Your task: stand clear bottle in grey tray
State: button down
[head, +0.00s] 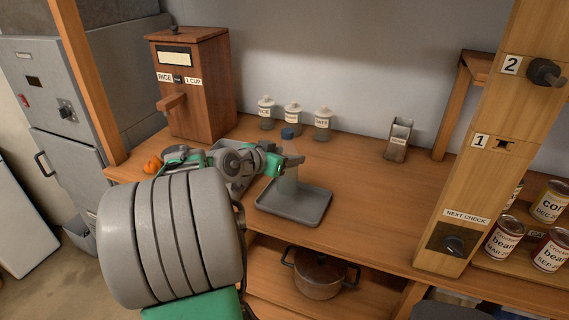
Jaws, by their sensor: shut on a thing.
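The clear bottle (288,182) has a blue cap (288,133) and is upright, at the back left part of the grey tray (310,208). My gripper (286,163) is shut on the bottle from the left, at its upper part. The bottle's lower end is over or on the tray floor; I cannot tell whether it touches. My gripper hides part of the bottle's middle. The tray lies flat on the wooden counter and its right part is bare.
Several labelled jars, one of them a white-lidded jar (323,123), stand behind the bottle. A wooden rice dispenser (205,85) is at back left, orange items (152,165) near the left edge. A metal holder (398,140) stands right. A post (490,140) rises farther right.

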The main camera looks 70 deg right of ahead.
jog(key=f, duration=0.2)
jog(key=f+p, duration=0.1)
jog(key=shift+w+d+f, duration=0.15)
jog(key=shift+w, duration=0.15)
jog(key=shift+f, duration=0.3)
jog(key=shift+c, duration=2.2)
grip_release()
jog(key=shift+r, duration=0.1)
